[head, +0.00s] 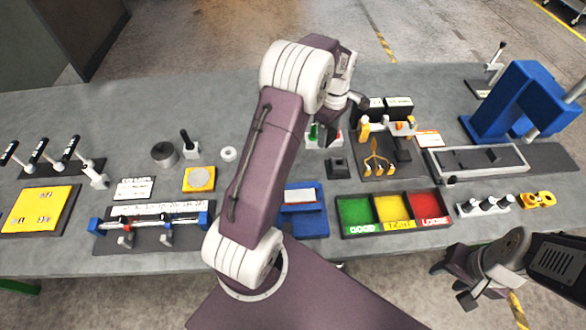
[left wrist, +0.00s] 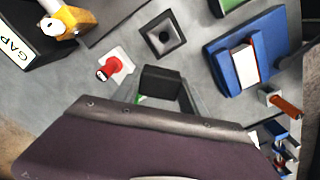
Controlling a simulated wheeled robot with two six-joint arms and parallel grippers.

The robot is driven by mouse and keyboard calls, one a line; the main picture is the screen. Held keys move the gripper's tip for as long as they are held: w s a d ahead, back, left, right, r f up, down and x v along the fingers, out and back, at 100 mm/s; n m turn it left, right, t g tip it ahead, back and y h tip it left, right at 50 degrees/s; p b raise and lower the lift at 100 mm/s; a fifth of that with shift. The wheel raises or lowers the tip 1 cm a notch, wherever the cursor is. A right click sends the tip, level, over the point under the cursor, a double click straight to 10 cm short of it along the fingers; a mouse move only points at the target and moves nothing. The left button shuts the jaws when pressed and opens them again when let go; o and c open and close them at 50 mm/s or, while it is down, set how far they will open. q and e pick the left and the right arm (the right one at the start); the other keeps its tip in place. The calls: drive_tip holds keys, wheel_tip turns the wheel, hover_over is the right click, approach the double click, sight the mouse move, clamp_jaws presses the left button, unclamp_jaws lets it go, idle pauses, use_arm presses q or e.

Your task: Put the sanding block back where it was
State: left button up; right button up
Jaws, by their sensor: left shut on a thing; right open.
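My left gripper (head: 330,122) is over the back middle of the bench, partly hidden by its own arm. In the left wrist view it is shut on a dark block (left wrist: 160,79), which looks like the sanding block. Its lower part is hidden by the wrist. Whether it touches the bench I cannot tell. A black square holder with a hollow top (head: 338,167) stands close by; it also shows in the left wrist view (left wrist: 163,35). My right gripper (head: 450,284) is open and empty beyond the bench's front edge, at the lower right.
A red knob on a white plate (left wrist: 112,68) is beside the held block, with something green near it. A blue holder (head: 309,222) and a three-colour sorting tray (head: 342,218) stand nearer the front. A blue press (head: 515,95) is at the right. Bare bench lies at the back left.

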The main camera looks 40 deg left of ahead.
use_arm(q)
drive_tip(key=shift+w+d+f, duration=0.1)
drive_tip(key=shift+s+a+f, duration=0.1)
drive_tip(key=shift+s+a, duration=0.1)
drive_tip(key=shift+a, duration=0.05)
drive_tip(key=s+a+f, duration=0.2)
drive_tip(key=a, duration=0.1)
drive_tip(key=s+a+f+p, duration=0.1)
drive_tip(key=s+a+f, duration=0.1)
drive_tip(key=s+a, duration=0.1)
drive_tip(key=s+a+f+p, duration=0.1)
drive_tip(key=s+a+f, duration=0.1)
drive_tip(key=a, duration=0.1)
drive_tip(key=shift+s+f, duration=0.2)
drive_tip(key=shift+f, duration=0.15)
wheel_tip(320, 180, down, 4)
drive_tip(key=shift+d+r+p, duration=0.1)
drive_tip(key=shift+p, duration=0.4)
drive_tip(key=shift+f, duration=0.25)
drive_tip(key=o, duration=1.3)
drive_tip(key=shift+o, duration=0.7)
